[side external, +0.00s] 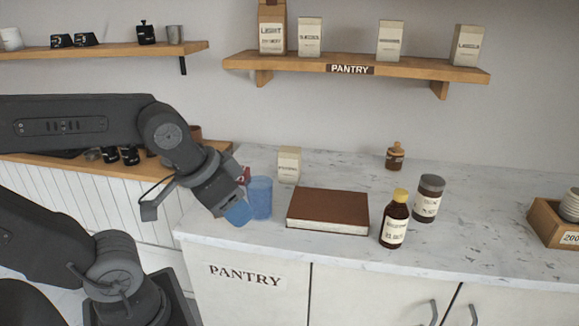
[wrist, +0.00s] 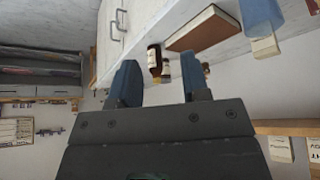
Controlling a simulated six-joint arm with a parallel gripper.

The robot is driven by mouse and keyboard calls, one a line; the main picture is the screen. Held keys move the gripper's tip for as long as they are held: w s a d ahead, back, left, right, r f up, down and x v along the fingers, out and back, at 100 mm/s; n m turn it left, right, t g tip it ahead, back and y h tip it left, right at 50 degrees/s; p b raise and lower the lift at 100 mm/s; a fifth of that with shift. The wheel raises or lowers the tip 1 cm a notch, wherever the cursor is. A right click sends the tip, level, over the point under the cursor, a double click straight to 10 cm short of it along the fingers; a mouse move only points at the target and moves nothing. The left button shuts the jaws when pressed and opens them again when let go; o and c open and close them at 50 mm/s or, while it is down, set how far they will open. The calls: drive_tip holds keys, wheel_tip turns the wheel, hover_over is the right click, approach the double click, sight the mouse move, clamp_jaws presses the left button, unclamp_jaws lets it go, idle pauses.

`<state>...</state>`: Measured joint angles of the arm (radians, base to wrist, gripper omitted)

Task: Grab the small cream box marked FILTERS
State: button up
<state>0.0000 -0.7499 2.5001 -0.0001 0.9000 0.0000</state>
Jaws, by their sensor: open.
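A small cream box (side external: 289,165) stands upright on the marble counter, behind the brown book; its label is too small to read. A cream box also shows in the wrist view (wrist: 265,48), beside the blue cup (wrist: 261,17). My gripper (side external: 238,208) is at the counter's left end, to the left of and nearer than the box, tilted downward. Its blue fingers (wrist: 162,80) are spread in the wrist view with nothing held between them. The blue cup (side external: 261,198) stands right beside the gripper in the side view; whether they touch is unclear.
The brown book (side external: 328,211) lies right of the cup. A yellow-capped bottle (side external: 395,219), a dark-lidded jar (side external: 428,198) and a small brown jar (side external: 395,156) stand farther right. A wooden crate (side external: 545,223) is at far right. Cream packages stand on the PANTRY shelf (side external: 352,69) above.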

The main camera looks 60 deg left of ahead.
drive_tip(key=o, duration=1.1)
drive_tip(key=w+a+r+n+y, duration=0.1)
drive_tip(key=w+a+r, duration=0.15)
drive_tip(key=w, duration=0.25)
drive_tip(key=w+a+r+n, duration=0.2)
drive_tip(key=w+a, duration=0.1)
drive_tip(key=w, duration=0.2)
drive_tip(key=n+g+y, duration=0.2)
drive_tip(key=n, duration=0.4)
approach(289, 150)
drive_tip(key=x, duration=0.6)
drive_tip(key=shift+w+a+f, duration=0.1)
drive_tip(key=shift+a+f, duration=0.15)
drive_tip(key=shift+f, duration=0.1)
drive_tip(key=shift+x, duration=2.85)
